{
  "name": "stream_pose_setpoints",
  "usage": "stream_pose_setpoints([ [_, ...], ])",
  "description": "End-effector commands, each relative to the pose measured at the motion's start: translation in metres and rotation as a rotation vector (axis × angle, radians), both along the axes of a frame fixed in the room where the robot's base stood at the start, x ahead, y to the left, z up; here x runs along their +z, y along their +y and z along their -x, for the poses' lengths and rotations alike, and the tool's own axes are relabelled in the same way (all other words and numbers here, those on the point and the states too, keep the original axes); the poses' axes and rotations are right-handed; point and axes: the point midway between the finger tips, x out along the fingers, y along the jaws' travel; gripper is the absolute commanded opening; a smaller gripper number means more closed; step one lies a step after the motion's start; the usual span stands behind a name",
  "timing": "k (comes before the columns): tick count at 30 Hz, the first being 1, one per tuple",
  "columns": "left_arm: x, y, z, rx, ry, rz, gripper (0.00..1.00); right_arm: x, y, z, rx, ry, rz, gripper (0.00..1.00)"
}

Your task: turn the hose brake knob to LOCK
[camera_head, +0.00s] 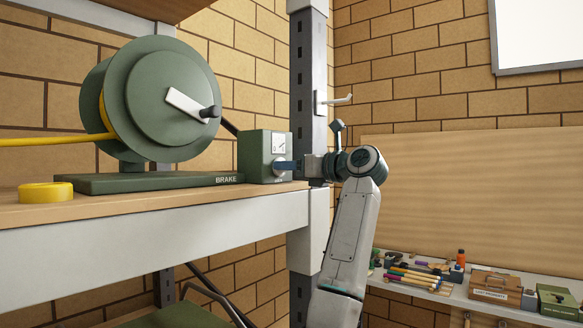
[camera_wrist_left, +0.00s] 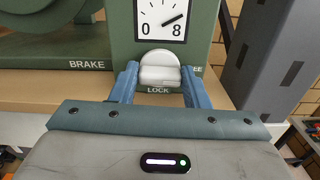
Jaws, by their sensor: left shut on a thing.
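The green brake box (camera_head: 263,157) stands at the right end of the hose reel's base. It has a dial plate, and a pale brake knob (camera_wrist_left: 160,66) sits below the dial. My left gripper (camera_head: 284,166) reaches the box from the right. In the left wrist view its two blue fingers (camera_wrist_left: 160,82) are shut on the knob, one on each side. The word LOCK (camera_wrist_left: 158,90) shows below the knob, and part of another word ending in EE shows at its right. I cannot tell which way the knob points. My right gripper is not in view.
The green hose reel (camera_head: 165,100) with yellow hose stands on the wooden shelf (camera_head: 130,203). A yellow tape roll (camera_head: 46,191) lies at the shelf's left. A grey metal post (camera_head: 309,90) rises just behind the gripper. A lower bench (camera_head: 455,292) with tools and boxes is at the right.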

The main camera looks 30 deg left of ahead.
Motion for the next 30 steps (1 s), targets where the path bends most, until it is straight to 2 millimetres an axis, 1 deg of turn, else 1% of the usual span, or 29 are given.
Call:
stream_pose_setpoints([
  [8,-0.001,0.000,-0.001,0.000,0.172,-0.014,0.19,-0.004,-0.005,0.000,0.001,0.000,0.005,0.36],
  [30,-0.002,0.000,-0.003,0.000,0.869,-0.068,0.19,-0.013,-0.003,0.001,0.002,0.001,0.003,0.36],
])
